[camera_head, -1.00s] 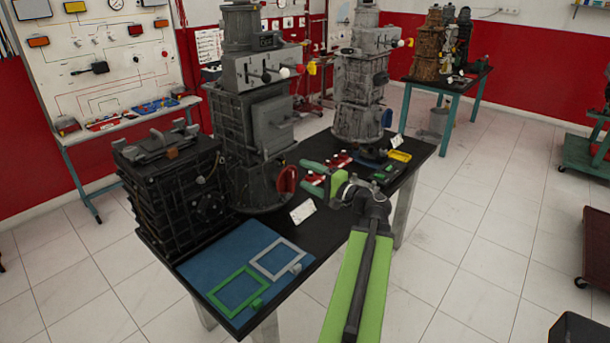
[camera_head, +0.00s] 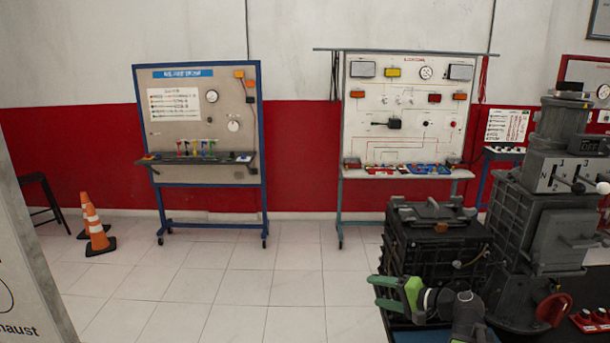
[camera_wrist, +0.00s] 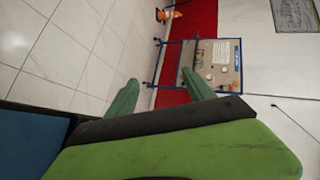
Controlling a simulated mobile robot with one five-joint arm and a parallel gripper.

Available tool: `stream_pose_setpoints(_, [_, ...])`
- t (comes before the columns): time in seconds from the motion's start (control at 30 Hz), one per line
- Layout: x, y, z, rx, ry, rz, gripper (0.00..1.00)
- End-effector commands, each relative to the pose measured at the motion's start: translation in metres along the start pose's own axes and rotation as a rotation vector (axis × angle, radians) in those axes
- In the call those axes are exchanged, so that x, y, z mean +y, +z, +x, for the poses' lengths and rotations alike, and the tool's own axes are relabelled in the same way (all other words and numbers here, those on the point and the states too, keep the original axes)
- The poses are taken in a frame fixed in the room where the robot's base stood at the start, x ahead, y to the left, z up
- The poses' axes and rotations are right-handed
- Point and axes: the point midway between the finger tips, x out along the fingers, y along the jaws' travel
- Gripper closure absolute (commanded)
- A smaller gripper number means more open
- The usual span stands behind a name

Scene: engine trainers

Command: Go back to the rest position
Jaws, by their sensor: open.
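My arm is folded up close to the bottom edge of the head view. The gripper holds nothing.
A dark engine block (camera_head: 430,245) and a tall grey engine trainer (camera_head: 540,215) stand on the table at right. Two wheeled display boards (camera_head: 205,125) (camera_head: 408,110) stand by the wall. A traffic cone (camera_head: 95,230) is at left. The tiled floor (camera_head: 215,290) is clear.

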Motion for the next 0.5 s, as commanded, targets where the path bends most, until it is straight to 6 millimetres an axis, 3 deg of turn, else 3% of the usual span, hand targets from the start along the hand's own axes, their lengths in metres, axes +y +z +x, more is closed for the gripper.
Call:
stream_pose_setpoints(0.03, [-0.004,0.034,0.032,-0.086,0.058,-0.051,0.38])
stream_pose_setpoints(0.1, [0.001,0.077,0.065,-0.192,0.154,-0.127,0.38])
stream_pose_setpoints(0.2, [0.016,0.136,0.097,-0.336,0.309,-0.25,0.38])
stream_pose_setpoints(0.3, [0.039,0.181,0.11,-0.458,0.491,-0.387,0.38])
stream_pose_setpoints(0.4, [0.067,0.198,0.101,-0.532,0.683,-0.5,0.38])
stream_pose_setpoints(0.5, [0.094,0.185,0.074,-0.551,0.86,-0.558,0.38])
